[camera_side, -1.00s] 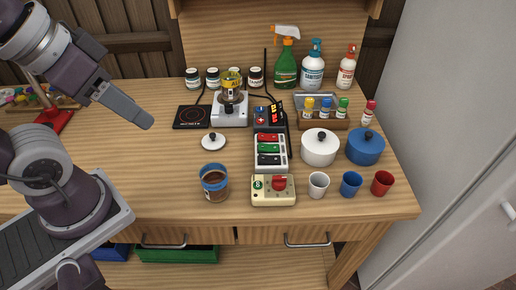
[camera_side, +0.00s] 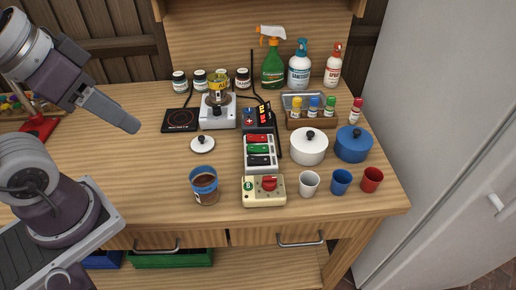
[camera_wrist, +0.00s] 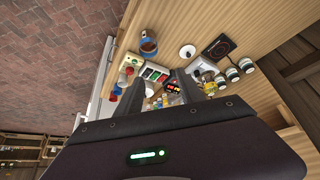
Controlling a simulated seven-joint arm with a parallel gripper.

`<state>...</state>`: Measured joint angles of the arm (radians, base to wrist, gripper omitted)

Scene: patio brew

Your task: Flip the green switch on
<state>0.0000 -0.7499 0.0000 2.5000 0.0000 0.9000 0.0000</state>
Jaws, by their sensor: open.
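The green switch (camera_side: 260,149) is the middle one of three rockers, between a red and a black one, on a white switch panel (camera_side: 247,166) in the middle of the table. It is small in the wrist view (camera_wrist: 149,73), and its on or off position is too small to tell. My gripper (camera_side: 128,124) is at the left in the side view, raised above the table and well apart from the panel. In the wrist view my gripper (camera_wrist: 155,97) shows its two fingers apart with nothing held between them.
A cream box with a red knob (camera_side: 263,191) stands in front of the panel. A white pot (camera_side: 309,147) and blue pot (camera_side: 353,145) stand right of it. A brown-filled jar (camera_side: 205,187) and white lid (camera_side: 202,145) stand left. The table's left part is mostly clear.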

